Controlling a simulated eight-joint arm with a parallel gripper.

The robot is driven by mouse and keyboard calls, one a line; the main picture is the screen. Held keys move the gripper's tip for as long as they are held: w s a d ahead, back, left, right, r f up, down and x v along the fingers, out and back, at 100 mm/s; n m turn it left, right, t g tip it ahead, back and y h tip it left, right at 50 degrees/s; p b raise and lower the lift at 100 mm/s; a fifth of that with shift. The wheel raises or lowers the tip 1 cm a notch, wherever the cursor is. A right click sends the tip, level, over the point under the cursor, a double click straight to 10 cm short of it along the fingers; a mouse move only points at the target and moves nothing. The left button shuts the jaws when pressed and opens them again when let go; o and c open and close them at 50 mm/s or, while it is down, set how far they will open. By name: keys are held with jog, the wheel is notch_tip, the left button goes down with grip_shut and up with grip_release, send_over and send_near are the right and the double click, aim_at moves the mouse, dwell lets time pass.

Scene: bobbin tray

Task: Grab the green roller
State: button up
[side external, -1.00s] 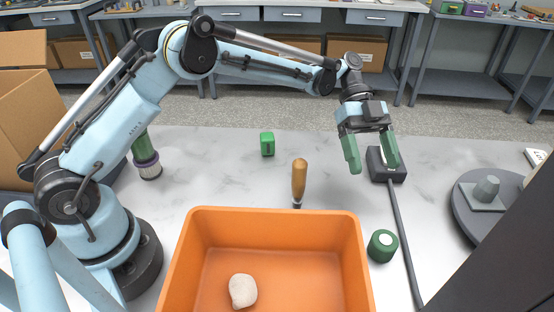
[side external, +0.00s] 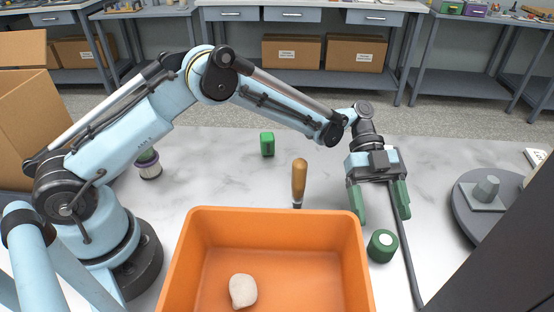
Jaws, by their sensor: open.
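The green roller (side external: 382,246) is a short dark green cylinder with a pale round spot on its end. It rests on the marble-look table just right of the orange tray. My gripper (side external: 382,219) is open, with its two green fingers pointing down. The fingertips are just behind and above the roller in the picture, and nothing is between them. I cannot tell the exact gap between fingertips and roller.
The orange tray (side external: 340,222) holds a pale stone (side external: 243,291). A wooden-handled tool (side external: 299,181) stands behind it. A small green box (side external: 267,144) is farther back. A dark cable (side external: 411,262) runs right of the roller, near a grey turntable (side external: 470,225).

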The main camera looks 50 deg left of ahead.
aim_at(386, 240)
jog(key=x, duration=0.4)
jog(key=shift+s+f, duration=0.1)
jog(key=shift+s, duration=0.2)
jog(key=c, duration=1.2)
